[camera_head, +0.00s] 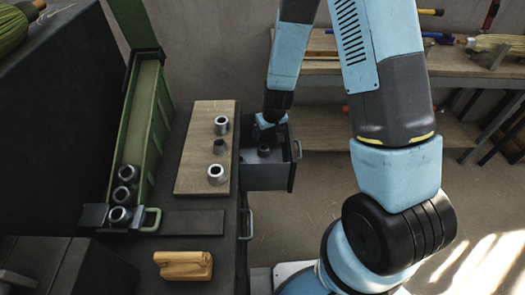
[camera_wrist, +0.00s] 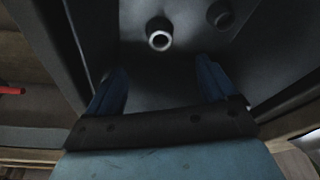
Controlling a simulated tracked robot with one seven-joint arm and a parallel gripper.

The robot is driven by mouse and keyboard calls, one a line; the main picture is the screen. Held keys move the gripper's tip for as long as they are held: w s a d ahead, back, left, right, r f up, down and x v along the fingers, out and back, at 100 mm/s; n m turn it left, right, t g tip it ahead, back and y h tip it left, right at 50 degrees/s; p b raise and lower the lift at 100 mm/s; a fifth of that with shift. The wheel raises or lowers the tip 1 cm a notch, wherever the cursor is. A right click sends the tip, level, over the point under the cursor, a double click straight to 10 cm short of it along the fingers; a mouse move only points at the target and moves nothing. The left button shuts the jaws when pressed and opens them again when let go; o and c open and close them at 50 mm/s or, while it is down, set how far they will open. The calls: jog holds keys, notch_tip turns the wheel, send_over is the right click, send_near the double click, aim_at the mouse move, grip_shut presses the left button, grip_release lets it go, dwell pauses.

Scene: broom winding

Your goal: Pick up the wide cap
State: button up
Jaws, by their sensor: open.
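My gripper (camera_wrist: 160,78) is open and empty, its two blue fingers reaching down into a grey open drawer (camera_head: 268,178) at the right side of the bench. In the wrist view, a cap with a bright ring-shaped end (camera_wrist: 160,37) lies beyond the fingertips, roughly centred between them and apart from them. A darker round cap (camera_wrist: 220,13) is farther off to the upper right. In the head view, one dark cap (camera_head: 263,151) shows in the drawer, just below my gripper (camera_head: 268,127). I cannot tell which of the caps is the wide one.
A wooden board (camera_head: 188,165) left of the drawer bears three metal caps (camera_head: 216,174). A green chute (camera_head: 155,130) holds several metal rings. A tan wooden block (camera_head: 184,265) lies on the front of the bench. The drawer walls stand close around my gripper.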

aim_at(264, 147)
jog(key=shift+x, duration=5.85)
jog(key=c, duration=1.1)
jog(key=shift+r, duration=0.1)
jog(key=shift+c, duration=0.2)
